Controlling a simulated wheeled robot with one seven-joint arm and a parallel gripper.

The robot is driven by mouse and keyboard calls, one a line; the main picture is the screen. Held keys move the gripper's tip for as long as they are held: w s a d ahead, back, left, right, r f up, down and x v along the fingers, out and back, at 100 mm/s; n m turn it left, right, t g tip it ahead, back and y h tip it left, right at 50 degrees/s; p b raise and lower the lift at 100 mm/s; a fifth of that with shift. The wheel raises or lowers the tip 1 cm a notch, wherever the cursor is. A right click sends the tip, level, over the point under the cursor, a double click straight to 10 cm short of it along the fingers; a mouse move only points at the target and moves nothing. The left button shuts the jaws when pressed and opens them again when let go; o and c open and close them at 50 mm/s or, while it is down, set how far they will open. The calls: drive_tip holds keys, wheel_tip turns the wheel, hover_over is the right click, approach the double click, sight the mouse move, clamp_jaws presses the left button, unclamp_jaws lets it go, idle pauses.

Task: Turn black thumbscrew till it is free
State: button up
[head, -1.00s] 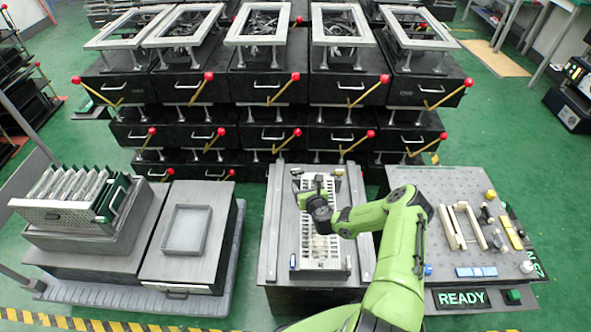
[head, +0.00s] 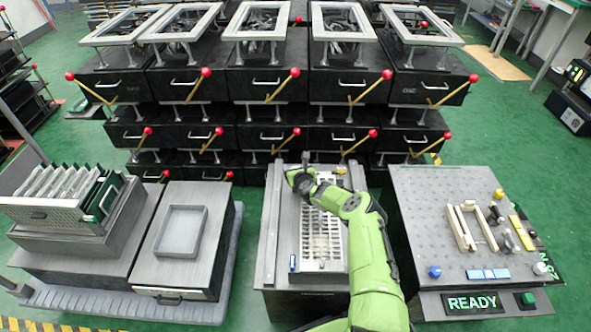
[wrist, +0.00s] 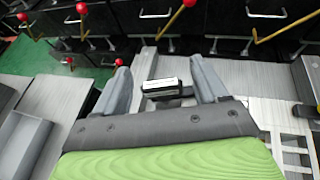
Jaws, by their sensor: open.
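A small black block with a white top (wrist: 165,88) sits between my fingers in the wrist view; it looks like the black thumbscrew, but its shape is not clear. My gripper (wrist: 161,72) is open, one finger on each side of it, with gaps showing. In the head view my gripper (head: 304,164) is at the far left corner of the long pale slotted fixture (head: 309,250) and hides what is there. A blue and white one (head: 292,263) is at the near left corner.
A grey perforated bench (head: 430,220) with small parts and a READY sign (head: 472,303) is on the right. A grey tray (head: 182,230) on a cabinet is on the left. Racks with red-knobbed levers (head: 295,72) stand close behind the fixture.

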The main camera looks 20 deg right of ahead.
drive_tip(key=c, duration=1)
drive_tip(key=shift+o, duration=0.2)
drive_tip(key=shift+f+n+y+b, duration=0.1)
drive_tip(key=shift+n+y+b, duration=0.2)
drive_tip(key=shift+b, duration=0.15)
drive_tip(key=shift+d+n+y+b, duration=0.1)
drive_tip(key=shift+n+y+b, duration=0.4)
drive_tip(key=shift+y+b, duration=0.15)
drive_tip(key=n+y, duration=0.2)
drive_tip(key=shift+y, duration=0.35)
drive_tip(key=shift+w+r+n+g+y, duration=0.3)
drive_tip(key=shift+r+n+y, duration=0.15)
drive_tip(key=shift+n+y, duration=0.35)
drive_tip(key=shift+s+f+n, duration=0.1)
drive_tip(key=shift+n, duration=0.2)
drive_tip(key=shift+s+f+y, duration=0.1)
drive_tip(key=shift+f+y, duration=0.1)
drive_tip(key=shift+y, duration=0.2)
drive_tip(key=shift+f, duration=0.1)
